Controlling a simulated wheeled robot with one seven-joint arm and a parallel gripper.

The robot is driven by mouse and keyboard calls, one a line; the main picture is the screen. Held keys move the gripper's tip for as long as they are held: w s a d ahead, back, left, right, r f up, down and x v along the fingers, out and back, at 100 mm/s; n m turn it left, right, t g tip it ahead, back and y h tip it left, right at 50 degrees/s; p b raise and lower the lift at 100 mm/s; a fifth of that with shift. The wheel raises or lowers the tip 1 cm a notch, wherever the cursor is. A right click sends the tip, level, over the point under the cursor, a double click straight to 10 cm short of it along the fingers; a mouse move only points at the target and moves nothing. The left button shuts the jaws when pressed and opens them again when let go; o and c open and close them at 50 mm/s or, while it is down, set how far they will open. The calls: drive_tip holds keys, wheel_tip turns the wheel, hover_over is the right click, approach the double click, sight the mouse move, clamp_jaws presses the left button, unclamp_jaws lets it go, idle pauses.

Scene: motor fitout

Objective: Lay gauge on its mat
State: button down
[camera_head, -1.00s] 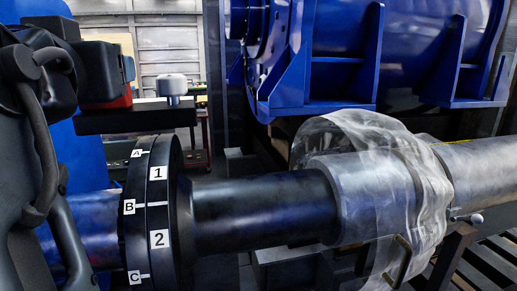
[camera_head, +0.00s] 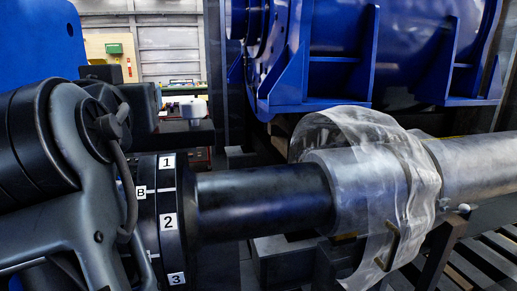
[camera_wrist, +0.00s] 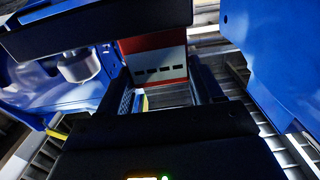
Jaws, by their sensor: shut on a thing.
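The gauge appears to be a dark bar (camera_head: 188,135) with a silver round knob on it, seen just above the black coupling. In the head view my arm hides most of the gripper (camera_head: 143,104). I cannot make out the mat in either view.
The black coupling (camera_head: 167,240) with number labels and its shaft (camera_head: 262,207) lie close below and right of the bar. Clear plastic wrap (camera_head: 347,130) surrounds the grey shaft. A large blue motor housing (camera_head: 345,45) stands behind.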

sight(176, 139)
drive_tip(key=shift+h, duration=0.3)
drive_tip(key=w+d+f, duration=0.1)
drive_tip(key=f, duration=0.1)
drive_tip(key=w+d+f, duration=0.2)
drive_tip(key=f, duration=0.1)
drive_tip(key=w+d+f, duration=0.1)
drive_tip(key=w+f, duration=0.1)
drive_tip(key=shift+w+d+f, duration=0.15)
drive_tip(key=shift+f, duration=0.2)
drive_tip(key=w+d+f, duration=0.2)
drive_tip(key=d+f, duration=0.7)
drive_tip(key=f, duration=0.3)
drive_tip(key=w+d+f, duration=0.3)
drive_tip(key=d+f, duration=0.5)
drive_tip(key=f, duration=0.5)
drive_tip(key=s+d+f+m+h, duration=0.1)
drive_tip(key=s+d+f+h, duration=0.1)
drive_tip(key=s+d+f, duration=0.7)
drive_tip(key=s+d+f+m+h+b, duration=0.1)
drive_tip(key=s+d+f+m+h, duration=0.1)
drive_tip(key=s+d+f, duration=0.6)
wheel_tip(176, 139, down, 7)
drive_tip(key=shift+s+d+r+t, duration=0.1)
drive_tip(key=shift+s+d+t, duration=0.25)
drive_tip(key=shift+d, duration=0.25)
